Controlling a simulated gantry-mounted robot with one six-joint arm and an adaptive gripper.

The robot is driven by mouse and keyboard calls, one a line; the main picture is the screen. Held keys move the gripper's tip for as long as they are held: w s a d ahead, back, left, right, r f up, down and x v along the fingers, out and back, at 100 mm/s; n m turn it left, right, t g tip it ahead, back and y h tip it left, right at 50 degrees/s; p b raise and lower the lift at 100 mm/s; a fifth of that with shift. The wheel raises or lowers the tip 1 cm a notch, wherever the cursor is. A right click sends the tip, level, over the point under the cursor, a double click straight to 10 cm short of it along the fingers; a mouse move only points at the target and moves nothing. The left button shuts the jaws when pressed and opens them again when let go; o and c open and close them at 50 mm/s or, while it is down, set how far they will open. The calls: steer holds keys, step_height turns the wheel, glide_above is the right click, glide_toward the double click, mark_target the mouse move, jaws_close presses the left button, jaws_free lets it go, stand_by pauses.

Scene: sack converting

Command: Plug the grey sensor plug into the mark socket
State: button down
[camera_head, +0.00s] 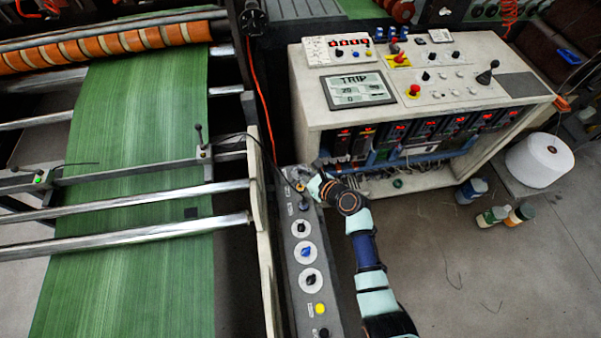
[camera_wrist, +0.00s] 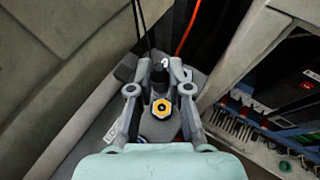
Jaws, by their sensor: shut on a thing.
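My gripper (camera_head: 305,185) is at the far end of a narrow grey panel (camera_head: 293,215) beside the green web. In the wrist view my gripper (camera_wrist: 160,82) has its fingers closed around a small dark and grey plug (camera_wrist: 159,73), which I take to be the grey sensor plug. Black cables run up from there in the wrist view. I cannot tell which socket is the mark socket, or whether the plug touches one; the fingers and arm hide the spot.
The panel carries several round knobs (camera_head: 306,252) and a yellow button (camera_head: 320,308). A white control cabinet (camera_head: 310,95) with open wiring stands right of my gripper. A cream machine side plate (camera_head: 262,205) borders the panel on the left. An orange cable (camera_head: 262,95) hangs behind.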

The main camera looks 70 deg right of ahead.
mark_target(301, 189)
steer(key=shift+f+b, duration=2.9)
steer(key=shift+b, duration=0.2)
steer(key=shift+r+p, duration=0.15)
steer(key=shift+p, duration=0.85)
steer(key=shift+f+b, duration=0.45)
steer(key=shift+f, duration=0.25)
steer(key=c, duration=1)
jaws_free()
steer(key=v, duration=1.2)
